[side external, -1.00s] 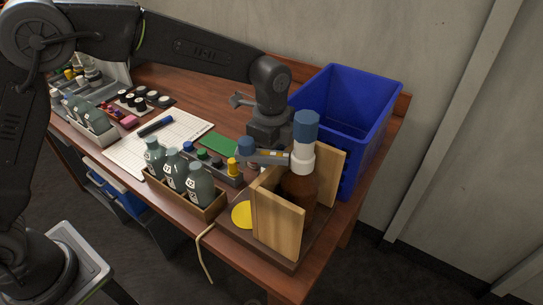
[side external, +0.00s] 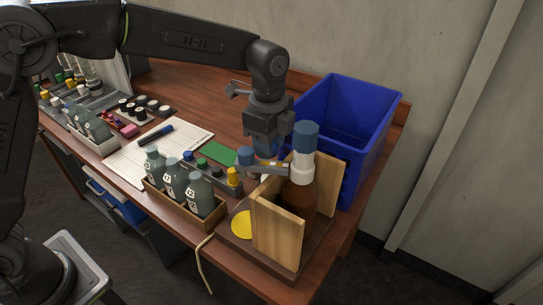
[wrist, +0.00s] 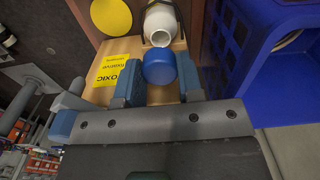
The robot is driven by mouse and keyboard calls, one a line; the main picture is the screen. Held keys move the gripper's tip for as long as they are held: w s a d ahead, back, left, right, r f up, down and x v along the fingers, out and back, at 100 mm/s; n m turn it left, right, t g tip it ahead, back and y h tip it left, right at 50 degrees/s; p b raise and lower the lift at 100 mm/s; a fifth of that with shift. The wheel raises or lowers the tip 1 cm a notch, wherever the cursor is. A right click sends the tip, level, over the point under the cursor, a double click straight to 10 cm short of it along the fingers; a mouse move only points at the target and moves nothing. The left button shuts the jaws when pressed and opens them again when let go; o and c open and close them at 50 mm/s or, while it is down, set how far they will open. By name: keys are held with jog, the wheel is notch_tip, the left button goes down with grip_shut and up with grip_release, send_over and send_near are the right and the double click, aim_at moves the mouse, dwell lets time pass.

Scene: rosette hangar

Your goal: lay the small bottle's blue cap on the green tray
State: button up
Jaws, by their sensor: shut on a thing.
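My gripper (side external: 265,152) is shut on the blue cap (wrist: 158,68), which sits between its two blue-grey fingers in the wrist view. A white bottle neck (wrist: 163,25) with an open mouth shows just past the cap, so the cap looks apart from it.
A brown bottle (side external: 297,192) with a white collar and blue top stands among wooden boards (side external: 277,232), close to my gripper. A blue bin (side external: 370,135) stands behind at right. Grey bottles (side external: 174,178) in a wooden box and a rack of small caps (side external: 217,171) stand near the tray.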

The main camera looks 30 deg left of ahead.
jog(key=s+a+r, duration=0.1)
jog(key=a+r, duration=0.5)
jog(key=a, duration=0.5)
jog(key=w+a+f+m, duration=0.2)
jog(key=a+f, duration=0.4)
jog(key=a, duration=0.2)
jog(key=w+a+f+m, duration=0.25)
jog(key=a+f, duration=0.35)
jog(key=a, duration=0.3)
send_over(234, 160)
jog(key=shift+m, duration=0.25)
notch_tip(234, 160, down, 7)
jog(key=shift+a, duration=0.1)
jog(key=shift+f, duration=2)
jog(key=shift+f, duration=0.15)
jog(key=o, duration=0.9)
